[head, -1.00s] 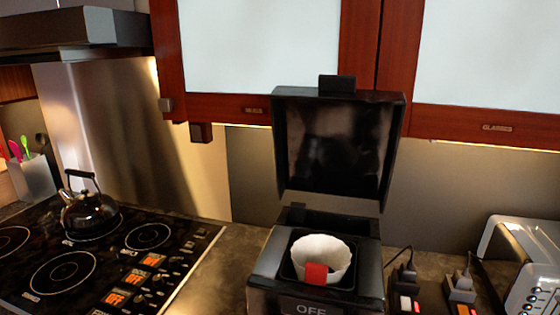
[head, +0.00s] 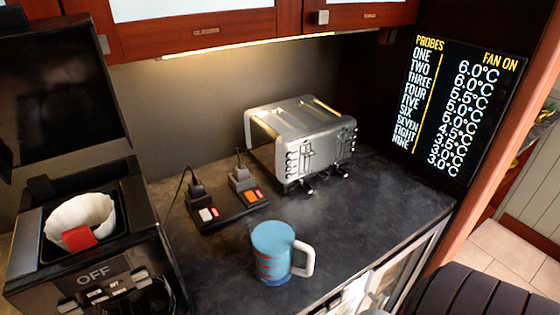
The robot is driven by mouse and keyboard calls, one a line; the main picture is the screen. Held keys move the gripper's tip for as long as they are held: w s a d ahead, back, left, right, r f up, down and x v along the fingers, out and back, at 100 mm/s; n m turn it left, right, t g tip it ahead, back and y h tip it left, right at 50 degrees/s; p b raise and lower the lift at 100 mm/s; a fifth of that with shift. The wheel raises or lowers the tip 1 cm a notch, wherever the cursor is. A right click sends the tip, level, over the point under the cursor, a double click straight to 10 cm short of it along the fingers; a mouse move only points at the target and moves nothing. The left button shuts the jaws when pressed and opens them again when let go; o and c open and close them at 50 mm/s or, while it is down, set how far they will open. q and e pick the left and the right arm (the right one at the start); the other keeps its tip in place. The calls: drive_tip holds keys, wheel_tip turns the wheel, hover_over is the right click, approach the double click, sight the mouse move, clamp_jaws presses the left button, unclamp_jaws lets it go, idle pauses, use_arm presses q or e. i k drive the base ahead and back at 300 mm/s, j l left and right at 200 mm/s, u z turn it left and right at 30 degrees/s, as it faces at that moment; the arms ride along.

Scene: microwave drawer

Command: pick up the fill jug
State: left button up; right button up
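In the head view a blue jug (head: 272,252) with reddish markings and a white handle on its right side stands upright on the dark counter. It is the only jug I see, and I take it to be the fill jug. Its top looks plain light blue; I cannot tell whether that is a lid or its contents. Neither of my grippers is in view.
A coffee maker (head: 95,272) marked OFF, lid raised, with a white paper filter (head: 80,222), stands at the left. A socket strip (head: 226,209) with two plugs and a silver toaster (head: 302,140) stand behind the jug. The counter (head: 385,205) is clear to the right.

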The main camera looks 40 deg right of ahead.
sight(272, 236)
drive_tip(key=z, duration=0.75)
